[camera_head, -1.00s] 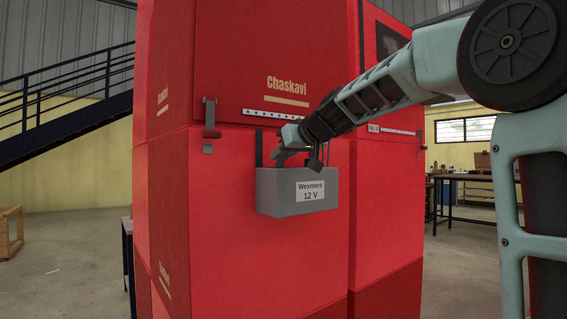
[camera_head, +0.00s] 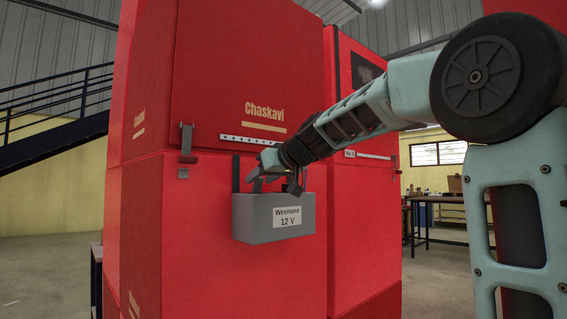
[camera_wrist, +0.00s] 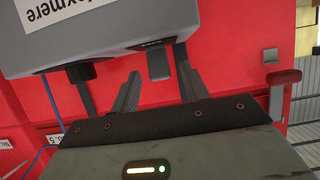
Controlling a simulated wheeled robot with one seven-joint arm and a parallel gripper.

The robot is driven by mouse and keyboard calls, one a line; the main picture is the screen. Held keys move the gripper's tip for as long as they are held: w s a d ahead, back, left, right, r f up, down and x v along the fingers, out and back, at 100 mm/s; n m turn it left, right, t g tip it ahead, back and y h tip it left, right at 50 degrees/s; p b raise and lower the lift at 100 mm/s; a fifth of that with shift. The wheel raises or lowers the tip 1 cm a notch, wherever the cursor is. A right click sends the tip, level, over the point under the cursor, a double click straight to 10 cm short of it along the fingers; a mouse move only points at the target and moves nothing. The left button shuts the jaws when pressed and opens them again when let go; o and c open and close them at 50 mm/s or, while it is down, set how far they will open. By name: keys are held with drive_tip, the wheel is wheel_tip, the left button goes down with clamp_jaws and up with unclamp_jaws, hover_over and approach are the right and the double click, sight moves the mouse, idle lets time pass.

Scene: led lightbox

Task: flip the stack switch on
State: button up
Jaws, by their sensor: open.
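A grey box (camera_head: 273,217) labelled "Wexmere 12 V" hangs by black straps on the front of the red cabinet (camera_head: 200,250). In the wrist view the box (camera_wrist: 100,30) fills the upper left. A dark stubby lever (camera_wrist: 158,63), which looks like the switch, sticks out from its top side. My gripper (camera_head: 274,183) is over the top of the box. In the wrist view my gripper (camera_wrist: 160,72) is open, with the lever between its two fingers and visible gaps on both sides. The lever is hard to make out in the head view.
Latches (camera_head: 186,143) sit left of the box on the cabinet. A perforated strip (camera_head: 252,140) runs just above it. In the wrist view a red-handled latch (camera_wrist: 280,80) is at right and a blue cable (camera_wrist: 50,100) at left. A workbench (camera_head: 440,205) stands at right rear.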

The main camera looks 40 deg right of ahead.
drive_tip(key=b+v, duration=0.7)
drive_tip(key=v, duration=0.9)
drive_tip(key=shift+s+b, duration=0.2)
drive_tip(key=shift+b, duration=0.1)
drive_tip(key=shift+r, duration=0.1)
